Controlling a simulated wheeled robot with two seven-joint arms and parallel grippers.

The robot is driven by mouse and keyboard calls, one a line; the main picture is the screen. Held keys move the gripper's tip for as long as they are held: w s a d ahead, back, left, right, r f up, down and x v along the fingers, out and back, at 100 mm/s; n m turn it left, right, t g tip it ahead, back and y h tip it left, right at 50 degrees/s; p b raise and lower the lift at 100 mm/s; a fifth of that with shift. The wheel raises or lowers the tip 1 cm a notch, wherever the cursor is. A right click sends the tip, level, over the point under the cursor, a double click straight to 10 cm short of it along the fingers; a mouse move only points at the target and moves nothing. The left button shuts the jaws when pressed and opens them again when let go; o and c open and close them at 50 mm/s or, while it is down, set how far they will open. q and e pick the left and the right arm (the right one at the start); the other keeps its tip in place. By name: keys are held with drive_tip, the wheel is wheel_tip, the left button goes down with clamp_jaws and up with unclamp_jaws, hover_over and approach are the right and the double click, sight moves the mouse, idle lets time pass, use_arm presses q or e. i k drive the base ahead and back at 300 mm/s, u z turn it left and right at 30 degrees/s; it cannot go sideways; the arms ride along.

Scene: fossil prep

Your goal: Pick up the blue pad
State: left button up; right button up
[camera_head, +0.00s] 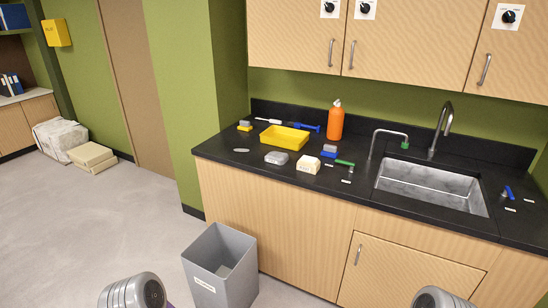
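The blue pad (328,155) lies on the black countertop (222,148), with a grey block-like part on top of it. It is right of the yellow tray and just behind a cream block (308,164). A green-handled tool (344,163) lies close at its right. Rounded grey parts of my own arms show at the bottom edge, well short of the counter. The fingers of both grippers are out of view, and nothing of mine is near the pad.
A yellow tray (284,137), an orange bottle (335,121) and a grey stone-like lump (276,158) stand around the pad. The sink (430,184) is to the right. A grey bin (221,268) stands before the cabinet. Open floor lies left.

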sight(329, 151)
drive_tip(key=u, duration=0.7)
drive_tip(key=i, duration=0.55)
drive_tip(key=z, duration=0.7)
drive_tip(key=i, duration=0.9)
drive_tip(key=z, duration=0.95)
